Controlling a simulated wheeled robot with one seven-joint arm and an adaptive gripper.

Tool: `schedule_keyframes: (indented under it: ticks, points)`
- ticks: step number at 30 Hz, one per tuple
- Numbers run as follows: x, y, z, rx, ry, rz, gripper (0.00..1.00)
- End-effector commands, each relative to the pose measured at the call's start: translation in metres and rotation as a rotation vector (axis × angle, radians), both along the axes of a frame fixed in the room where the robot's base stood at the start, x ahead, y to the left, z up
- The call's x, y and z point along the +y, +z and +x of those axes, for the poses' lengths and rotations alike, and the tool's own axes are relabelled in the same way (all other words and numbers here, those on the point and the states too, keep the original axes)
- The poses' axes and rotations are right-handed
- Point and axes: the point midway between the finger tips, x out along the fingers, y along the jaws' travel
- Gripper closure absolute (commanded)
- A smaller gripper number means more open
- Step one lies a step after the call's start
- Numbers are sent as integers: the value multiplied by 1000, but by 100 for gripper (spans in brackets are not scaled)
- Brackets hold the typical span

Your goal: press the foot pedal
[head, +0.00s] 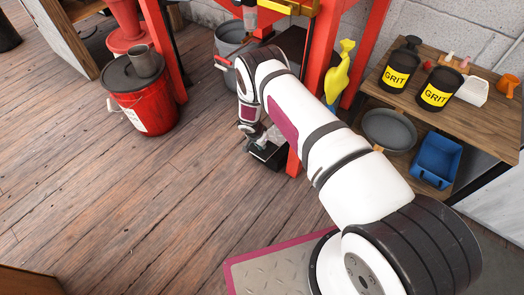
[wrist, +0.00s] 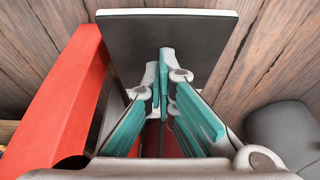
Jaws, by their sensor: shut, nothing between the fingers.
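The foot pedal (head: 268,154) is a dark plate with a pale edge, low by the floor at the foot of a red frame leg. In the wrist view the dark pedal plate (wrist: 150,42) fills the top middle, with a white strip along its far edge. My gripper (head: 257,137) points down over the pedal in the head view and hides part of it. In the wrist view my gripper (wrist: 163,72) has its teal-padded fingers shut and empty, with the tips overlapping the plate's near part. I cannot tell whether they touch it.
A red frame leg (wrist: 62,100) stands close left of my fingers in the wrist view. A grey bucket (head: 229,50) is behind my wrist. A red bucket (head: 142,100) stands left. A wooden shelf (head: 488,125) with grit tins is right.

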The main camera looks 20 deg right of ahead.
Motion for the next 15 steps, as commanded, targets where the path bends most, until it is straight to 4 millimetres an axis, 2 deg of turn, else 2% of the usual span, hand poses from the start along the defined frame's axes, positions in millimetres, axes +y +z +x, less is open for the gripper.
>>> schedule_keyframes:
  ticks: [1,6,12,15]
  points:
    - [3,14,2,-1,3,2,100]
    - [16,52,-7,-2,5,-1,100]
    - [26,83,-15,-4,3,-1,100]
    - [29,92,-17,-3,2,0,100]
